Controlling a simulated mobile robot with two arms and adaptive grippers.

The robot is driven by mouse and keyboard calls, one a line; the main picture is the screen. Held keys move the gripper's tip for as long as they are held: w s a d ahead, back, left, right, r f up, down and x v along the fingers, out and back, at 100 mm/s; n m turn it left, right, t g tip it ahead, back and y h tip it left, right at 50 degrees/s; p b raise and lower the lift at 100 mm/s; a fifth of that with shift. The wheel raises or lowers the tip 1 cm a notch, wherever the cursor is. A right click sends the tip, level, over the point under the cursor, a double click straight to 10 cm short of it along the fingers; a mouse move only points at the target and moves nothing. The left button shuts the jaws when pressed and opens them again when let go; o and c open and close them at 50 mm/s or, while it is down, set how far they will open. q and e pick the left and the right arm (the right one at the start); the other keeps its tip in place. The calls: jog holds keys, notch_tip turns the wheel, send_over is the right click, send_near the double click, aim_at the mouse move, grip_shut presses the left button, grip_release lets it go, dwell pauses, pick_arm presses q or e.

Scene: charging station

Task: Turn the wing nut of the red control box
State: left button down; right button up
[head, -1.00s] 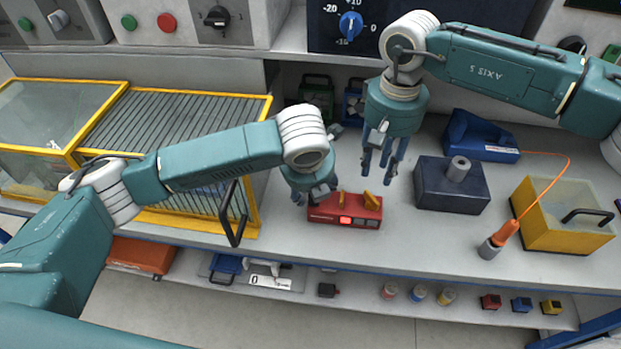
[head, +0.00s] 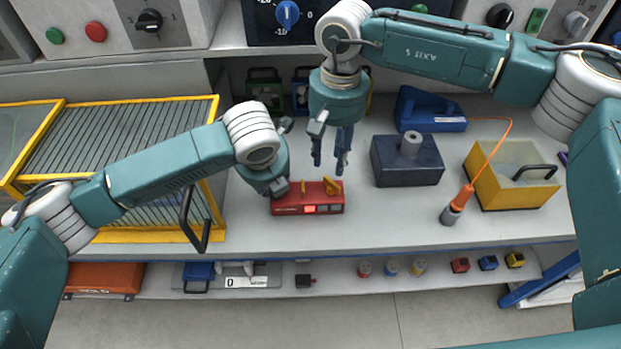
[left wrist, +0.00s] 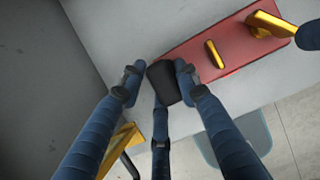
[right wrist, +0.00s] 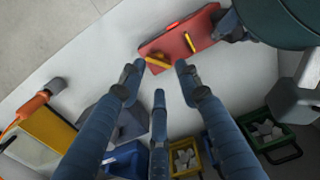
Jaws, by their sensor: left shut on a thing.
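The red control box (head: 308,207) lies on the bench, with a lit red square on its front. Two yellow parts stand on its top: a slim bar (head: 303,187) near the middle and a larger wing-shaped piece (head: 331,187) near the right end. Both also show in the left wrist view, the bar (left wrist: 214,54) and the wing piece (left wrist: 268,23). My left gripper (head: 277,187) is at the box's left end, its fingers closed around a black block (left wrist: 163,83) there. My right gripper (head: 329,160) is open and empty, above and behind the box's right end, apart from it.
A dark blue block with a grey cylinder (head: 407,162) stands to the right, then a yellow bin (head: 510,178) and an orange-handled tool (head: 458,203) on a cable. A yellow-framed rack (head: 130,105) stands at left. Green and blue crates (right wrist: 262,125) are behind.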

jog(key=s+m, duration=0.2)
jog(key=m, duration=0.2)
jog(key=m+t+y, duration=0.3)
jog(key=m, duration=2.1)
send_near(332, 184)
jog(key=x, duration=0.9)
jog(key=shift+a+f, duration=0.1)
